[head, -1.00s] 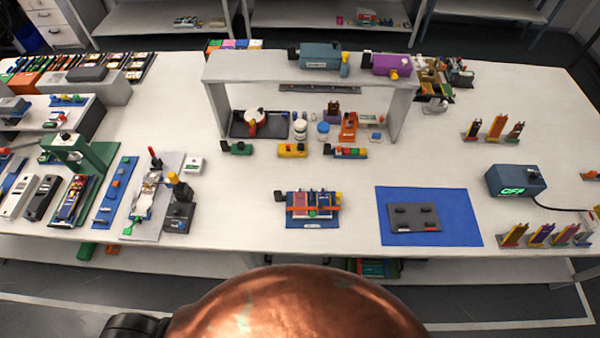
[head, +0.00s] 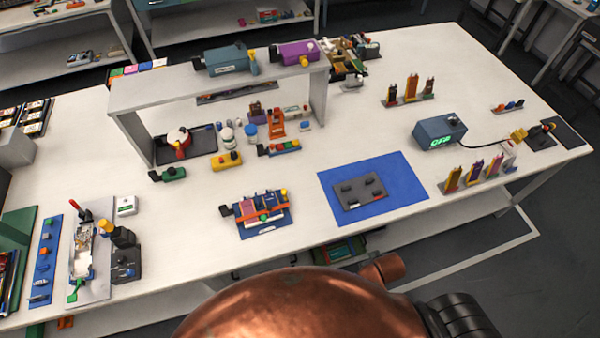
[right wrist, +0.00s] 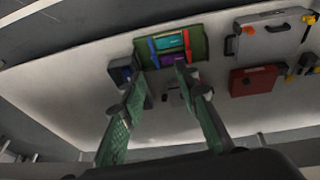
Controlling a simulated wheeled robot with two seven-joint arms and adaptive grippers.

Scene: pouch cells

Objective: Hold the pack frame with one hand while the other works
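What looks like the pack frame (head: 262,213) stands near the front edge of the white table in the head view. It has a blue base, red and purple slabs, orange bars and a green knob. No gripper touches it. A dark grey plate (head: 361,193) lies on a blue mat (head: 407,181) to its right. My right gripper (right wrist: 158,80) shows in the right wrist view with its two green-padded fingers apart and nothing between them. Beyond them lies a green tray (right wrist: 200,42) with coloured blocks. My left gripper is in neither view.
A white raised shelf (head: 119,104) stands behind the frame. A dark box with a green display (head: 440,132) and several upright coloured cells are at right. A black tool stand (head: 126,264) is at left. A red case (right wrist: 254,81) and a grey case (right wrist: 269,40) lie on the wrist view's pale surface.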

